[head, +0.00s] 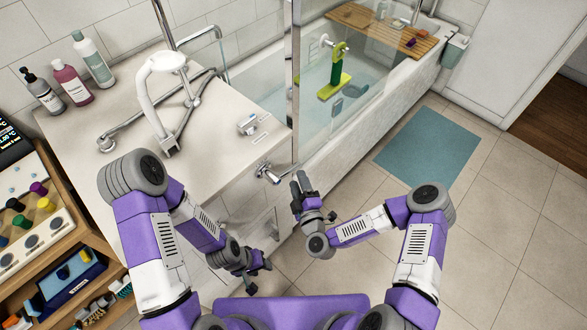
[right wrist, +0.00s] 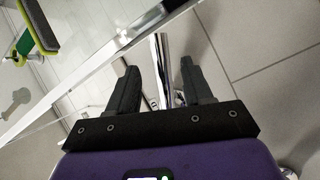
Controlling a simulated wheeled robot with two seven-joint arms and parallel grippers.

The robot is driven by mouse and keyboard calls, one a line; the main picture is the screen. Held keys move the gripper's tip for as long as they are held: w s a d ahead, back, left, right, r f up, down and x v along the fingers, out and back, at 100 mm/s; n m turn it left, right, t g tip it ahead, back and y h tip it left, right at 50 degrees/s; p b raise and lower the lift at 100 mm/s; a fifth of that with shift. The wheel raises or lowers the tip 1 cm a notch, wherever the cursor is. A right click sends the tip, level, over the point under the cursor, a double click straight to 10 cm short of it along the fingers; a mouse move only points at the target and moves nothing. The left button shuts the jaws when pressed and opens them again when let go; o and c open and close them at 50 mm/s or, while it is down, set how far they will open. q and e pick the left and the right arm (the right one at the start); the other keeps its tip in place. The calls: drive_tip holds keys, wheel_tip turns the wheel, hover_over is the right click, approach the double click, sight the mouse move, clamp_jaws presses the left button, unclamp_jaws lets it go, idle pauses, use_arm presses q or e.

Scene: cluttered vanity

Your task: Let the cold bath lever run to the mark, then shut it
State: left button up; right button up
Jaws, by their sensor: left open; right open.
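A chrome lever (head: 268,173) sticks out from the front edge of the white counter, beside the glass screen. My right gripper (head: 303,186) is open just right of the lever's end. In the right wrist view a chrome bar (right wrist: 163,62), probably this lever, shows between and beyond the open fingers (right wrist: 160,85), with no clear contact. The bath (head: 375,110) behind the glass holds some water; I cannot make out a level mark. My left gripper (head: 251,276) is open and empty, low in front of the counter.
The glass screen (head: 310,90) stands close beyond my right gripper. Several bottles (head: 70,80) and a white hand shower (head: 155,90) are on the counter. The floor at right is clear around a blue mat (head: 428,146).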

sight(294, 169)
drive_tip(key=b+x, duration=0.1)
drive_tip(key=x, duration=0.5)
drive_tip(key=shift+s, duration=0.1)
drive_tip(key=shift+c, duration=0.4)
clamp_jaws()
